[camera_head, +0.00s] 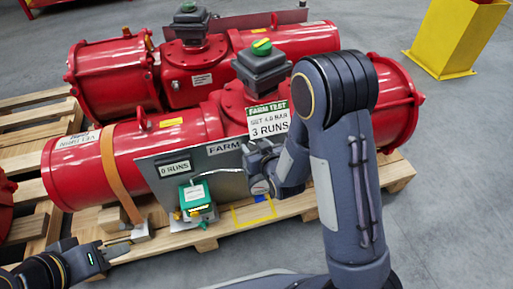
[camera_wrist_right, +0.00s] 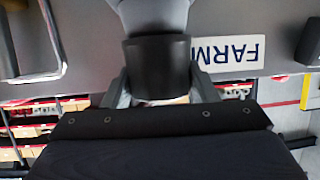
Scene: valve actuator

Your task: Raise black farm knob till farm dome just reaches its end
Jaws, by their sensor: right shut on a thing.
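The black knob (camera_wrist_right: 157,68) is a dark cylinder in the right wrist view, in front of the grey panel marked FARM. My right gripper (camera_wrist_right: 160,88) has a finger on each side of it and is shut on it. In the head view my right arm hides the knob, with the right gripper (camera_head: 258,172) at the panel's right part. A green and yellow dome (camera_head: 261,47) tops the black box on the nearer red actuator; I take it for the farm dome. My left gripper (camera_head: 120,247) is low at the left, empty, with its fingers apart.
A grey panel (camera_head: 226,187) carries a FARM label and a "0 RUNS" plate (camera_head: 175,168). A green-topped device (camera_head: 196,196) stands in front of it on the wooden pallet (camera_head: 290,205). A "3 RUNS" sign (camera_head: 269,120) hangs above. A yellow post (camera_head: 450,38) stands back right.

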